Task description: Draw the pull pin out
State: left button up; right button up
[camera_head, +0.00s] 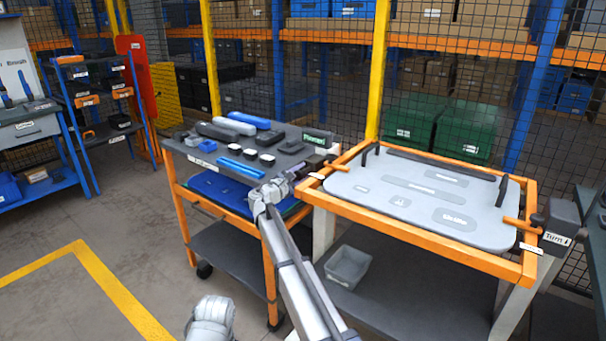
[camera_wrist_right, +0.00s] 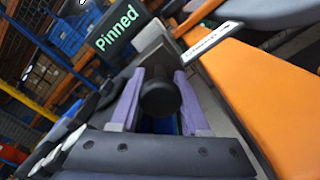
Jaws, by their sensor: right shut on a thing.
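My right gripper (camera_head: 302,170) reaches up to the left side of the orange-framed fixture. In the right wrist view, my right gripper (camera_wrist_right: 160,100) has its two pale purple fingers on either side of a dark round knob, the pull pin (camera_wrist_right: 160,96), and is shut on it. A dark sign reading "Pinned" (camera_wrist_right: 117,30) stands just beyond the knob; it also shows in the head view (camera_head: 318,139). My left gripper is not in view.
The orange frame (camera_head: 420,245) holds a light grey panel (camera_head: 400,205) with dark handles. A "Turn 1" block (camera_head: 556,222) is at its right end. A tool cart (camera_head: 200,157) with loose parts stands left of it. A grey bin (camera_head: 348,267) sits below. Floor at left is clear.

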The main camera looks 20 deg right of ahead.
grip_shut()
dwell(0.9)
